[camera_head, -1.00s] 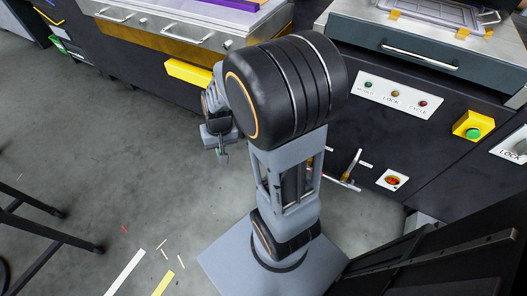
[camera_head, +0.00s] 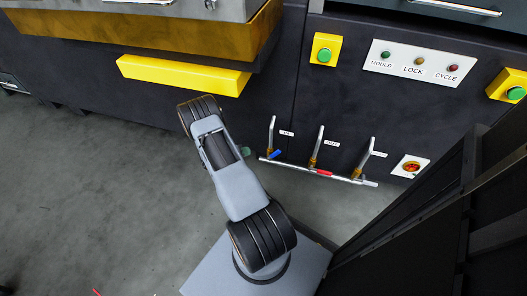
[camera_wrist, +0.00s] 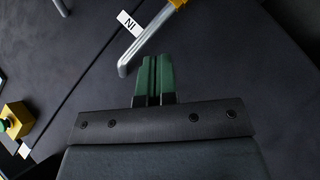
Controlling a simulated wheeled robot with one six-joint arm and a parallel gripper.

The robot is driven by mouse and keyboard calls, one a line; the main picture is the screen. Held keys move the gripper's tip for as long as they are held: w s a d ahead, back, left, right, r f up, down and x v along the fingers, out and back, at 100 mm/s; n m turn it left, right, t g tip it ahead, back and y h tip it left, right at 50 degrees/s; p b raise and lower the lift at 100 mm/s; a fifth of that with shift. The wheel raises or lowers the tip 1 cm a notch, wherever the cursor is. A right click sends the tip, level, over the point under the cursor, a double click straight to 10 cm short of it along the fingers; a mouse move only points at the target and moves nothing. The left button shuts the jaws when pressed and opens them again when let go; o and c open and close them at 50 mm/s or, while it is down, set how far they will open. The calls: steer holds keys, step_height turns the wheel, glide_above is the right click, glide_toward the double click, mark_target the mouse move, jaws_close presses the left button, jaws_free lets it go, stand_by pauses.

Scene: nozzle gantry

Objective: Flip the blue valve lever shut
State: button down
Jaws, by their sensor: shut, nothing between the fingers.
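The blue valve lever (camera_head: 275,154) is in the head view, at the left end of a low metal pipe rail on the dark machine front. My gripper shows green fingertips (camera_head: 246,152) just left of the blue lever, mostly hidden by my arm; contact cannot be told. In the wrist view the green fingers (camera_wrist: 154,77) are shut together and empty. A grey metal pipe (camera_wrist: 146,42) lies just beyond their tips. No blue shows in that view.
A red lever (camera_head: 322,172) and a pale lever (camera_head: 369,183) sit farther right on the rail (camera_head: 300,168). A yellow block (camera_head: 183,74) juts out above my arm. A red-orange knob (camera_head: 411,166) is at right. Open floor lies left.

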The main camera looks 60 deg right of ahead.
mark_target(273, 154)
steer(key=s+d+f+n+b, duration=0.1)
steer(key=s+d+f+b, duration=0.4)
steer(key=s+d, duration=0.2)
steer(key=shift+d+g+h+b, duration=0.3)
steer(key=shift+d, duration=0.8)
